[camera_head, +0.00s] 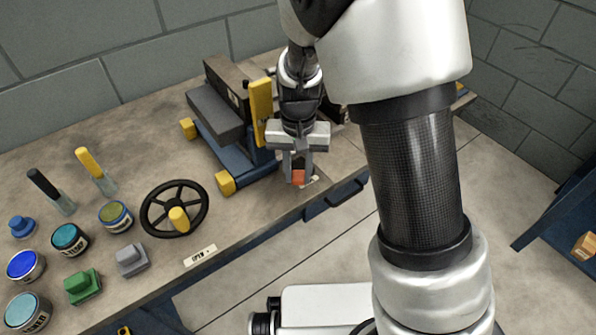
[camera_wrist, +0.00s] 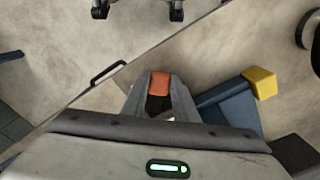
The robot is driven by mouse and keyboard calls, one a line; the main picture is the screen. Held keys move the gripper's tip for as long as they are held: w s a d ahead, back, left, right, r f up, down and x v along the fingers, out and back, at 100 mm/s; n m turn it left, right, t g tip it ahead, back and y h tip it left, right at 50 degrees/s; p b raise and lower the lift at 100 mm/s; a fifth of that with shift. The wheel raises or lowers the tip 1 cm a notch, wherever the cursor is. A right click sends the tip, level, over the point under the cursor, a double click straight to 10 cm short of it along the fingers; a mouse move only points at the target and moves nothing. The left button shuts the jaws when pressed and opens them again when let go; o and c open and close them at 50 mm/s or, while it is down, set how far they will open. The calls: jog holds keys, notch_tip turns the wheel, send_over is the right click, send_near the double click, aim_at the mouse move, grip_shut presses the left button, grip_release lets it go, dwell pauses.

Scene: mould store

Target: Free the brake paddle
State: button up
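A small orange-red block, which I take to be the brake paddle (camera_head: 298,177), is low at the bench's front edge, beside a blue-based machine (camera_head: 262,160). My gripper (camera_head: 298,172) points down onto it, one finger on each side. In the wrist view the orange block (camera_wrist: 159,82) fills the gap between the fingertips of my gripper (camera_wrist: 159,88), and a dark part shows below it. The fingers look closed on it. The paddle's lower end and mount are hidden. A pale label lies partly hidden beside the fingers.
A black handwheel (camera_head: 174,208) with a yellow knob lies left of the machine. A white label (camera_head: 200,255) is at the bench edge. Paint tins (camera_head: 70,240), brushes and small blocks crowd the left. Open floor lies in front.

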jog(key=c, duration=0.4)
jog(key=shift+d, duration=0.1)
jog(key=d+n, duration=0.1)
jog(key=n, duration=0.2)
jog(key=shift+w+d+r+n, duration=0.1)
jog(key=shift+w+d+n, duration=0.05)
jog(key=shift+d+n, duration=0.25)
jog(key=n, duration=0.1)
jog(key=d+n, duration=0.1)
jog(key=n, duration=0.1)
jog(key=shift+w+d+n+p, duration=0.25)
jog(key=shift+w+n+p, duration=0.05)
jog(key=shift+p, duration=0.1)
jog(key=n, duration=0.1)
jog(key=w+d+n+p, duration=0.1)
jog(key=n, duration=0.2)
jog(key=shift+w+d+n+p, duration=0.25)
jog(key=shift+n+p, duration=0.05)
jog(key=shift+p, duration=0.1)
jog(key=shift+w+d+n+p, duration=0.2)
jog(key=shift+w+n+p, duration=0.3)
jog(key=shift+n, duration=0.5)
jog(key=shift+w+d+n+p, duration=0.15)
jog(key=shift+w+n+p, duration=0.3)
jog(key=shift+n, duration=0.55)
